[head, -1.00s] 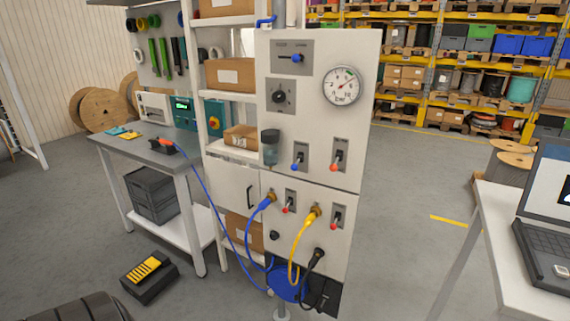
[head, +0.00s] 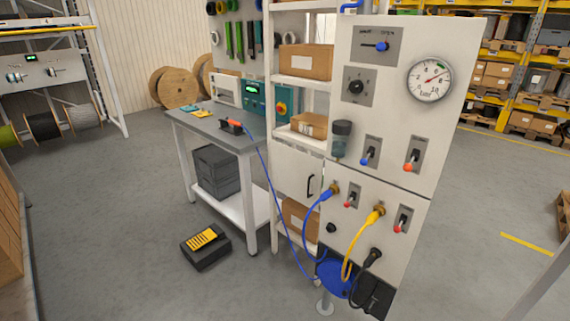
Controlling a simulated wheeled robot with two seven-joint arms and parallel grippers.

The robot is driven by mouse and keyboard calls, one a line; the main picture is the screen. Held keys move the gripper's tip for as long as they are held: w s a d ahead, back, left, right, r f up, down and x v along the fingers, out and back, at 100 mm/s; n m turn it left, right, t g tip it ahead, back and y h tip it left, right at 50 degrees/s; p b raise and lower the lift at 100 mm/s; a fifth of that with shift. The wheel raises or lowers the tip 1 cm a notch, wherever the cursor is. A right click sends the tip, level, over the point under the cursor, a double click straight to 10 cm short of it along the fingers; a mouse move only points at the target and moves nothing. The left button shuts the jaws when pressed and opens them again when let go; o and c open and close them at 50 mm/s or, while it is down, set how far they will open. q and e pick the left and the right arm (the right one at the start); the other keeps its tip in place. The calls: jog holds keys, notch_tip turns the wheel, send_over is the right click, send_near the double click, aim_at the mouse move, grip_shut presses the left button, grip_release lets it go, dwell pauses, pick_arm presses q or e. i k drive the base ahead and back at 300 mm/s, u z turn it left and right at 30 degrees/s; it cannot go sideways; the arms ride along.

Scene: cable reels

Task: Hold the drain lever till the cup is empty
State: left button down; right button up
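A light grey panel stands right of centre in the head view. The cup (head: 342,134), a small dark see-through bowl, hangs at the panel's left edge. Its lower part looks bluish-grey; the liquid level is too small to tell. Just right of it is a blue-tipped lever (head: 365,157), and further right an orange-tipped lever (head: 409,163). Two red-tipped levers, a left one (head: 348,202) and a right one (head: 399,227), sit lower down. Labels are unreadable, so I cannot tell which is the drain lever. Neither gripper is in view.
A round gauge (head: 430,80) and a blue slide handle (head: 381,46) sit high on the panel. Blue and yellow hoses (head: 357,246) hang in front below. A workbench (head: 213,124) stands left, with a black and yellow case (head: 206,246) on the floor. The floor before the panel looks clear.

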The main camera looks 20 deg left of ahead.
aim_at(363, 162)
jog(key=u, duration=0.45)
jog(key=i, duration=0.75)
jog(key=u, duration=1.8)
jog(key=i, duration=0.9)
jog(key=z, duration=4.2)
